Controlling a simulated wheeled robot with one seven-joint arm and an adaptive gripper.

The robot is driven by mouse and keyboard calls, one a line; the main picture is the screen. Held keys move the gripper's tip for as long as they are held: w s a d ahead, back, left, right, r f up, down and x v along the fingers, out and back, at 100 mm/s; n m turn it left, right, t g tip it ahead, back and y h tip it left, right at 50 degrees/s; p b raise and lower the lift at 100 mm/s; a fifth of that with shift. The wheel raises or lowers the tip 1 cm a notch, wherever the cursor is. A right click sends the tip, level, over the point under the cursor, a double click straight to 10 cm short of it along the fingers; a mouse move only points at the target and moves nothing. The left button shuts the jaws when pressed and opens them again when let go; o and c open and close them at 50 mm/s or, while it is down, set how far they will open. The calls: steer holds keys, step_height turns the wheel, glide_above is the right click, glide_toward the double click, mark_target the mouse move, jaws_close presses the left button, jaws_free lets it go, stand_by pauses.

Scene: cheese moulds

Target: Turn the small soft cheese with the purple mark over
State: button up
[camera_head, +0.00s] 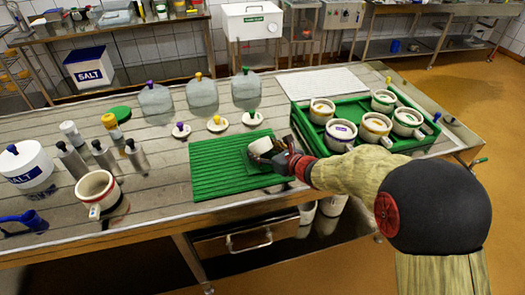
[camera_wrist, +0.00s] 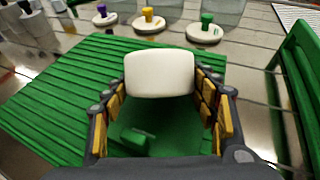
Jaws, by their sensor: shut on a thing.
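A small white soft cheese (camera_head: 260,146) is held just above the ribbed green mat (camera_head: 215,168) in the head view. In the wrist view the cheese (camera_wrist: 160,73) is a thick white block with rounded edges, between the fingers. My gripper (camera_wrist: 162,92) is shut on its two sides. No purple mark shows on the visible faces, so I cannot tell which cheese this is. Below the cheese, a smooth darker green piece with a small raised block (camera_wrist: 137,138) shows in the wrist view.
Lids with purple (camera_head: 181,130), yellow (camera_head: 217,123) and green (camera_head: 252,119) knobs lie behind the mat, with clear domes behind them. A green crate (camera_head: 300,118) of several white moulds stands at the right. Steel cylinders, a white mug (camera_head: 97,190) and a salt tub are left.

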mark_target(265, 145)
steer(key=o, duration=1)
steer(key=shift+s, duration=0.1)
steer(key=shift+s+d+b, duration=0.3)
steer(key=shift+s+d, duration=0.35)
steer(key=shift+s, duration=0.3)
steer(key=shift+s+d+b, duration=0.35)
steer(key=shift+s+d, duration=0.35)
steer(key=shift+s, duration=0.2)
steer(key=shift+s+d+b, duration=0.3)
steer(key=shift+s+d, duration=0.35)
steer(key=shift+s, duration=0.3)
steer(key=shift+r, duration=0.1)
steer(key=shift+r+p, duration=1.1)
steer(key=shift+r, duration=1.85)
